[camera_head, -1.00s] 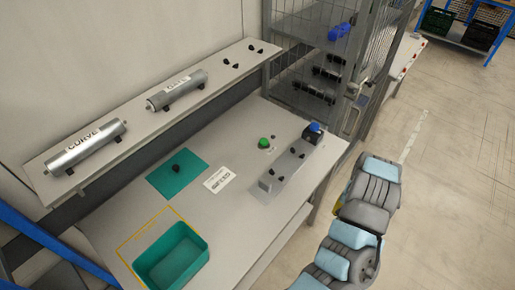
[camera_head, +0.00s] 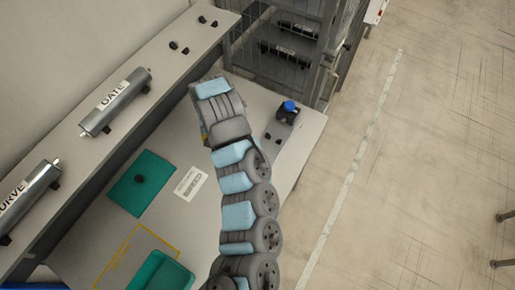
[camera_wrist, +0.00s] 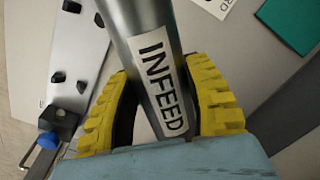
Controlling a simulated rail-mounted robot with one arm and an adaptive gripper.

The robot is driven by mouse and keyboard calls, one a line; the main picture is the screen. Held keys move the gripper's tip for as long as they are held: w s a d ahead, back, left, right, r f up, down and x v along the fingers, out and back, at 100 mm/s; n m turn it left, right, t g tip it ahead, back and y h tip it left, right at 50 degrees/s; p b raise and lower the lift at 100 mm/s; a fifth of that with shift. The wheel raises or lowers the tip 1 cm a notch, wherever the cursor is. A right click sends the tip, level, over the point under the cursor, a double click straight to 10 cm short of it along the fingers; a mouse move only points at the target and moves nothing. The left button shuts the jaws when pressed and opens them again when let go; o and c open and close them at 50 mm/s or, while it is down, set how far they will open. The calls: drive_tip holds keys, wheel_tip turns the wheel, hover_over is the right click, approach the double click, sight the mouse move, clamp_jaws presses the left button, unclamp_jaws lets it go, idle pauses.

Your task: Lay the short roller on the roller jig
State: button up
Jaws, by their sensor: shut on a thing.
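My gripper (camera_wrist: 158,78) is shut on a grey metal roller (camera_wrist: 135,18) labelled INFEED, its two yellow fingers on either side of it. Both ends of this roller are hidden or out of frame, so its length cannot be told. In the head view my arm covers most of the jig. Two of its black supports (camera_head: 268,136) show right of my arm.
A shelf holds the GATE roller (camera_head: 117,101), the CURVE roller (camera_head: 27,198) and empty black supports (camera_head: 174,45). The table bears a teal mat (camera_head: 126,196), a white card (camera_head: 190,182), a teal bin (camera_head: 150,275) and a blue-topped button box (camera_head: 288,112).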

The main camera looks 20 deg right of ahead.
drive_tip(key=shift+s+d+p, duration=0.15)
drive_tip(key=shift+d+p, duration=0.2)
drive_tip(key=shift+d, duration=0.25)
drive_tip(key=s+d+r+m+t+y+p, duration=0.1)
drive_tip(key=s+d+m+p, duration=0.35)
drive_tip(key=s, duration=0.25)
drive_tip(key=s+d+r+m+t+p, duration=0.1)
drive_tip(key=s+d+m+p, duration=0.25)
drive_tip(key=s+p, duration=0.35)
drive_tip(key=shift+m, duration=0.4)
drive_tip(key=shift+w+d+f, duration=0.95)
drive_tip(key=shift+w+f, duration=0.65)
drive_tip(key=shift+w, duration=0.25)
drive_tip(key=shift+w+d+f, duration=0.95)
drive_tip(key=shift+w+f, duration=0.65)
drive_tip(key=shift+w, duration=0.25)
drive_tip(key=shift+w+d+f, duration=0.95)
drive_tip(key=shift+w+f, duration=0.65)
drive_tip(key=shift+w, duration=0.25)
drive_tip(key=shift+w, duration=0.1)
